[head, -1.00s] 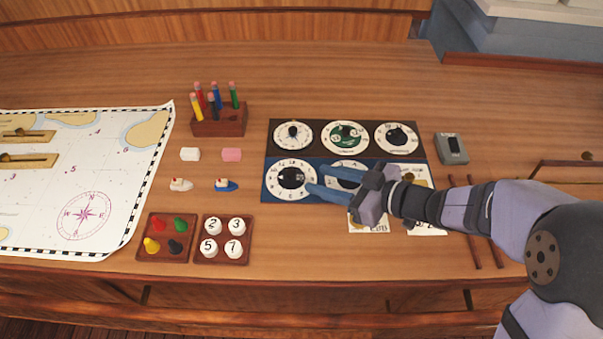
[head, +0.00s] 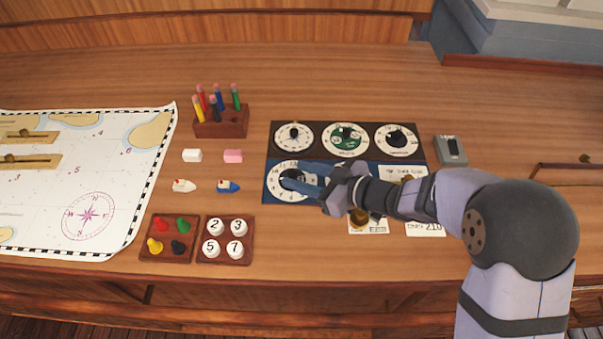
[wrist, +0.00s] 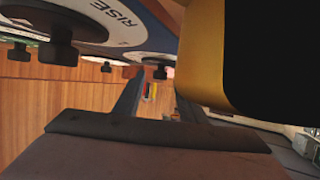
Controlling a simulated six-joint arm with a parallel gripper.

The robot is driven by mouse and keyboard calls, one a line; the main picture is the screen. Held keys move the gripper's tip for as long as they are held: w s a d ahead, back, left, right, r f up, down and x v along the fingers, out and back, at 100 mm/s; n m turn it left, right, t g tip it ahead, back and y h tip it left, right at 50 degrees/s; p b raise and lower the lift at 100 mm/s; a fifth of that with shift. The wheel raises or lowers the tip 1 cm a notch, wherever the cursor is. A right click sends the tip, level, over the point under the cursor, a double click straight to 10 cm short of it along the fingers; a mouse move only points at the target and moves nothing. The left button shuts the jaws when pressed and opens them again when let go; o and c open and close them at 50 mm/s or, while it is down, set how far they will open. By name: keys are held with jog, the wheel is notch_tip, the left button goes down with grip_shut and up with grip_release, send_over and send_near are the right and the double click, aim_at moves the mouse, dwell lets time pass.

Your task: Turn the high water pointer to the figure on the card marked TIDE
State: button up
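The blue panel (head: 268,197) carries a white dial (head: 281,193) at its left end, with figures around a black knob (head: 289,176). No label naming the high water pointer is readable. My gripper (head: 305,183) reaches in from the right, its two fingers apart over that dial's right side and partly hiding it. In the wrist view a black knob (wrist: 160,72) shows between and beyond the open fingers. A second dial, lettered RISE (wrist: 112,12), is closer there. White cards (head: 400,172) lie right of my gripper, partly hidden; I cannot tell which is marked TIDE.
A dark panel (head: 320,126) with three dials stands behind the blue one. A grey box (head: 450,150) is at right. A pencil block (head: 220,124), small blocks, toy boats and two trays (head: 226,256) lie left, with a chart (head: 60,190) beyond. The front wood is clear.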

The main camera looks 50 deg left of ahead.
grip_shut()
jog(key=shift+w+r+n+g+p, duration=0.15)
jog(key=shift+n+g+p, duration=0.15)
jog(key=shift+p, duration=0.3)
jog(key=shift+n+g+p, duration=0.3)
jog(key=shift+g+p, duration=0.1)
jog(key=shift+w+n+g+h+p, duration=0.2)
jog(key=shift+n+g+h+p, duration=0.1)
jog(key=shift+n+g+p, duration=0.3)
jog(key=shift+w+a+n+g+h+p, duration=0.1)
jog(key=shift+w+n+g+h+p, duration=0.1)
jog(key=shift+n+g+h, duration=0.3)
jog(key=shift+w+a+n+g+h+p, duration=0.1)
jog(key=shift+n+g+h+p, duration=0.1)
jog(key=shift+n+g, duration=0.45)
jog(key=shift+a+n+g+h, duration=0.1)
jog(key=shift+n+g+h, duration=0.2)
jog(key=shift+n+g, duration=0.2)
jog(key=shift+g, duration=0.25)
